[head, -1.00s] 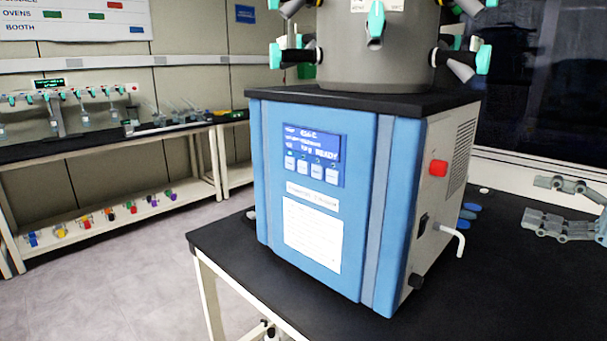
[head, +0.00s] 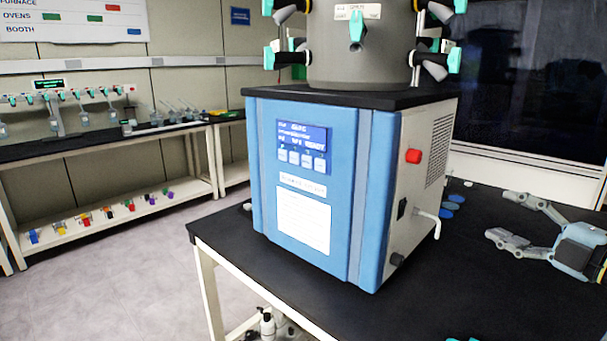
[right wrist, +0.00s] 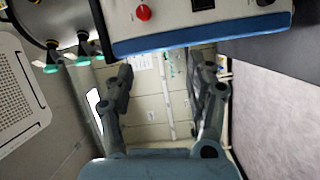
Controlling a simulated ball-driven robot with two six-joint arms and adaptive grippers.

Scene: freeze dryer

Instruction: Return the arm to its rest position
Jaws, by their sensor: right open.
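My right gripper (head: 512,221) is at the right side of the head view, over the black bench top, to the right of the freeze dryer. Its two fingers are spread apart with nothing between them. In the right wrist view its open fingers (right wrist: 160,85) frame only the far wall panels. The blue and white freeze dryer (head: 340,195) stands on the bench, with a lit display reading READY and a red knob (head: 413,156) on its side. The gripper is apart from it. My left gripper is not in view.
The black bench top (head: 400,310) is clear in front of the dryer. Blue discs (head: 452,203) lie behind the dryer's right side. A grey chamber (head: 360,45) with teal-handled valves tops the dryer. A shelved side bench (head: 110,210) stands at the left.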

